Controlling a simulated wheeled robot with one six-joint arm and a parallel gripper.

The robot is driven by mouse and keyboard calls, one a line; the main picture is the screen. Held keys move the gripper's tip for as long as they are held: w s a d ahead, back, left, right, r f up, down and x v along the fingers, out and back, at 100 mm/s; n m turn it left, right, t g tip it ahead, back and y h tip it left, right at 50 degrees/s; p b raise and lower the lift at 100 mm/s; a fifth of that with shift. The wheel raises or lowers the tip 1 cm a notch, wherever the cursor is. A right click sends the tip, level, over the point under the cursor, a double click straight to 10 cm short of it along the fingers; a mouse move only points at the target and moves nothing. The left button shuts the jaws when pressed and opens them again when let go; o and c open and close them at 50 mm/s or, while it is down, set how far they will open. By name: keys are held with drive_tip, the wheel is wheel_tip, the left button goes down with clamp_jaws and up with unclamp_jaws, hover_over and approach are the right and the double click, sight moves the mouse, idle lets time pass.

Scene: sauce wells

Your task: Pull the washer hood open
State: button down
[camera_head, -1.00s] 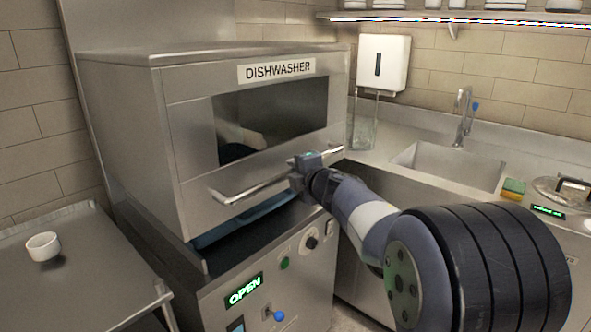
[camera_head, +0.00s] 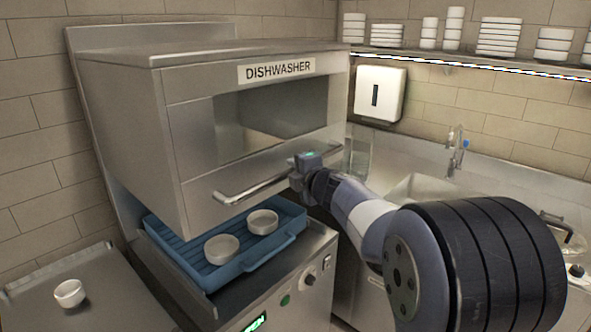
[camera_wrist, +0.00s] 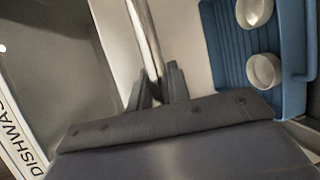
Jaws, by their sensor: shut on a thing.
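The dishwasher hood (camera_head: 190,155), a steel box with a window and a DISHWASHER label, is raised above its base, with a gap beneath it. Its bar handle (camera_head: 250,187) runs along the lower front. My gripper (camera_head: 303,172) is shut on the right part of that handle. In the wrist view the bar (camera_wrist: 147,45) passes between the two fingers of my gripper (camera_wrist: 158,85). A blue rack (camera_head: 258,262) with two white bowls, one (camera_head: 221,249) nearer and one (camera_head: 263,222) farther, shows under the hood.
A white cup (camera_head: 69,293) stands on the steel side table (camera_head: 30,290) at left. A sink (camera_head: 415,188) and tap (camera_head: 455,150) are at right. A wall shelf (camera_head: 480,62) holds stacked white dishes. A glass (camera_head: 357,155) stands behind my gripper.

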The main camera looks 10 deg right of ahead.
drive_tip(key=shift+r+p, duration=0.55)
drive_tip(key=shift+r, duration=0.45)
drive_tip(key=c, duration=1.3)
unclamp_jaws()
drive_tip(key=shift+f, duration=0.1)
drive_tip(key=shift+s, duration=0.1)
drive_tip(key=v, duration=1)
drive_tip(key=shift+s+d, duration=0.1)
drive_tip(key=shift+s, duration=0.2)
drive_tip(key=shift+w, duration=0.1)
